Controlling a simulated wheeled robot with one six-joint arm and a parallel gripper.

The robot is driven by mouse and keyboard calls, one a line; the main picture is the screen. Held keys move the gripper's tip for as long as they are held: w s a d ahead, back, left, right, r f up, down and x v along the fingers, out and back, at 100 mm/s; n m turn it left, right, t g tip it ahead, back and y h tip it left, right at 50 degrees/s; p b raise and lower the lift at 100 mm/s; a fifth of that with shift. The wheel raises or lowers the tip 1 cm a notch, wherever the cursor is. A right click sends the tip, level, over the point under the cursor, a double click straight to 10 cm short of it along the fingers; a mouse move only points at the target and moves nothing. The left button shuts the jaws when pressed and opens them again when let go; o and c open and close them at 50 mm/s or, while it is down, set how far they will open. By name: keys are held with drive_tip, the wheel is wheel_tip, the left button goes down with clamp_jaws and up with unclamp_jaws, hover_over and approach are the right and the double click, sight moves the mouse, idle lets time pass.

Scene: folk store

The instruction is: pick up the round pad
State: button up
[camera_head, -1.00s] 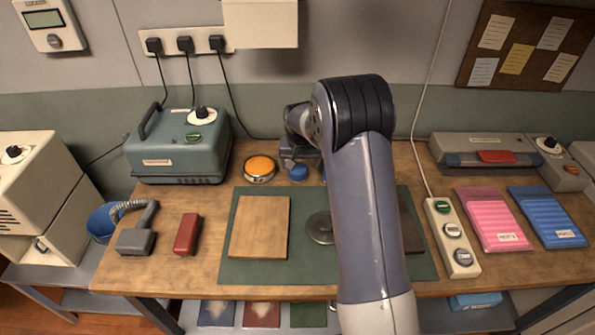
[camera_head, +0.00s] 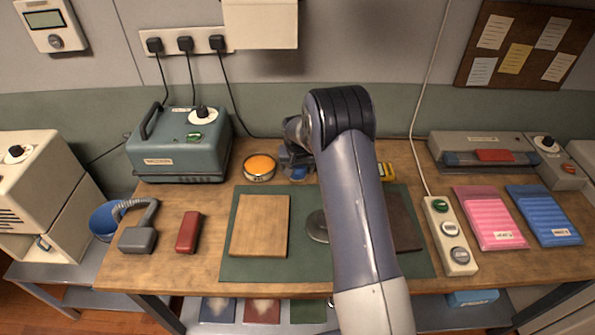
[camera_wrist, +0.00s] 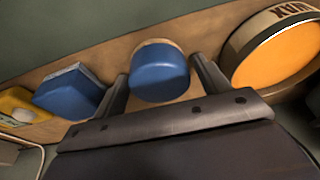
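The round pad (camera_wrist: 160,76) is a short blue cylinder with a tan rim at its far end, on the wooden bench. In the wrist view it sits between the two fingers of my gripper (camera_wrist: 165,86). The fingers are apart, with a gap visible on each side of the pad. In the head view my gripper (camera_head: 296,160) is low over the back of the bench, just right of the orange tin, and mostly covers the blue pad (camera_head: 299,173).
The orange tin (camera_head: 259,168) stands close beside one finger, also in the wrist view (camera_wrist: 278,52). On the other side are a blue block (camera_wrist: 70,92) and a yellow item (camera_wrist: 24,117). A wooden board (camera_head: 259,227) lies on the green mat (camera_head: 300,269) in front.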

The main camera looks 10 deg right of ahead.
drive_tip(key=c, duration=0.9)
wheel_tip(320, 180, up, 10)
drive_tip(key=shift+r+b, duration=0.1)
drive_tip(key=shift+b, duration=0.6)
drive_tip(key=o, duration=0.5)
drive_tip(key=c, duration=0.3)
